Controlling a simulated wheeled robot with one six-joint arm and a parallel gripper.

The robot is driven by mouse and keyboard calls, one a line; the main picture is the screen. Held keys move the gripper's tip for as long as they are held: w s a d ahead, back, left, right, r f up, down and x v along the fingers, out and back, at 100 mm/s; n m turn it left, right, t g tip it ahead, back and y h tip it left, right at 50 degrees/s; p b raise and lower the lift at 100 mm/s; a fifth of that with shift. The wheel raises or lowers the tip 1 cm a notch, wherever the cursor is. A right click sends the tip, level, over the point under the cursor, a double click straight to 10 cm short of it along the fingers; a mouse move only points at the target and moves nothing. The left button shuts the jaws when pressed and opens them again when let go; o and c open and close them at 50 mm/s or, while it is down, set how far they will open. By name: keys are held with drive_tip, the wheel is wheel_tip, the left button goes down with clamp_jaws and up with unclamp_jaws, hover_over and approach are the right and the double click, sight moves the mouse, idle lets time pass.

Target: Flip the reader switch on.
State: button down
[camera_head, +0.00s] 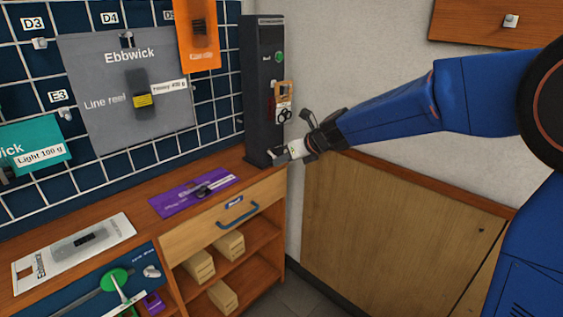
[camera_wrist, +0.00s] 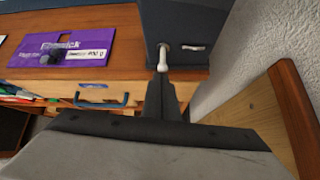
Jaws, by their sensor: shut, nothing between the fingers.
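The reader is a tall dark grey column (camera_head: 262,90) at the right end of the wooden bench, against the wall corner. Its lower part shows at the top of the wrist view (camera_wrist: 220,20). A small white lever (camera_wrist: 163,58), which looks like the switch, sticks out low on its face, beside a small white label (camera_wrist: 193,48) too small to read. My gripper (camera_head: 290,153) is at the column's lower right side. In the wrist view its dark fingers (camera_wrist: 162,82) are shut and empty, with their tips just at the lever. I cannot tell whether they touch it.
A purple package (camera_head: 194,190) lies on the bench left of the column. A drawer with a blue handle (camera_head: 238,212) is below it. A tagged card (camera_head: 284,102) hangs on the column's front, below a green round part (camera_head: 280,57). A wooden panel (camera_head: 390,220) stands to the right.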

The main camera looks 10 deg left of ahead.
sight(275, 157)
drive_tip(key=shift+r, duration=0.85)
idle(0.3)
drive_tip(key=shift+r, duration=0.15)
drive_tip(key=shift+r, duration=0.6)
